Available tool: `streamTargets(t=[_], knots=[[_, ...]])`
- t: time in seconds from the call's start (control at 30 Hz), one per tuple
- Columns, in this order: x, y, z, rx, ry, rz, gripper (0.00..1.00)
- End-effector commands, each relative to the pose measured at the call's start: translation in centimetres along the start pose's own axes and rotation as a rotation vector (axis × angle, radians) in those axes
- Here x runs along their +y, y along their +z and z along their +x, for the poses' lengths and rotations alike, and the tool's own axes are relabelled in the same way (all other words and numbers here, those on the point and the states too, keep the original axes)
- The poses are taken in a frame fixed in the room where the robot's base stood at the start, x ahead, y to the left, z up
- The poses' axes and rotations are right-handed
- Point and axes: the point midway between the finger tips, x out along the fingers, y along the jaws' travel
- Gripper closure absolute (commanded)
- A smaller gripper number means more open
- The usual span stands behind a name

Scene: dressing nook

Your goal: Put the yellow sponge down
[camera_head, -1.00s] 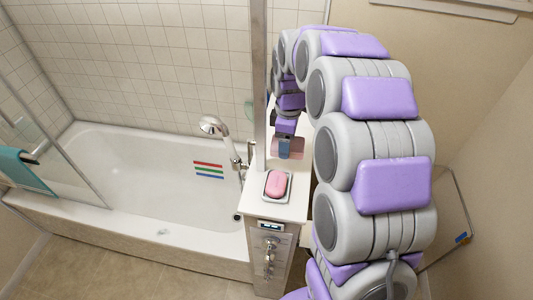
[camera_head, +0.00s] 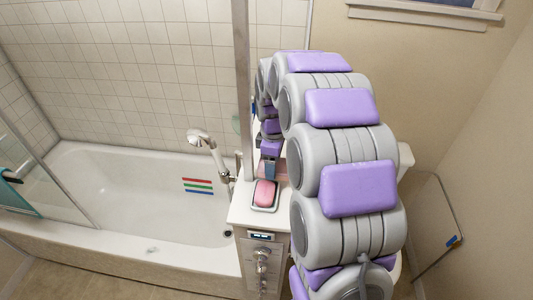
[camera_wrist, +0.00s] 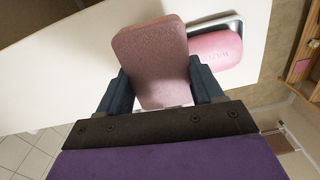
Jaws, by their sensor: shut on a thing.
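My gripper (camera_wrist: 161,88) is shut on a dull pink, rounded block (camera_wrist: 152,52) that looks like a sponge; no yellow sponge shows. In the wrist view the block sticks out beyond the dark blue fingers, over the white counter top (camera_wrist: 60,75). I cannot tell whether it touches the counter. In the head view my gripper (camera_head: 270,169) is over the narrow counter, just behind the soap dish, and the block is mostly hidden.
A pink soap bar (camera_head: 265,192) lies in a metal-rimmed dish (camera_wrist: 240,22) close beside the held block. The bathtub (camera_head: 120,200) is left of the counter, with a hand shower (camera_head: 205,145). A vertical post (camera_head: 243,90) stands by the counter. Bare counter shows left of the block in the wrist view.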

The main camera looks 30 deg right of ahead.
Motion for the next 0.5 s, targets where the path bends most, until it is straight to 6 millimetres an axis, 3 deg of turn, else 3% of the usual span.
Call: streamTargets(t=[0.2, 0.5], knots=[[3.9, -1.4, 0.3, 0.003, 0.003, 0.0, 0.83], [6.8, -3.4, 0.5, -0.002, 0.006, -0.001, 0.83]])
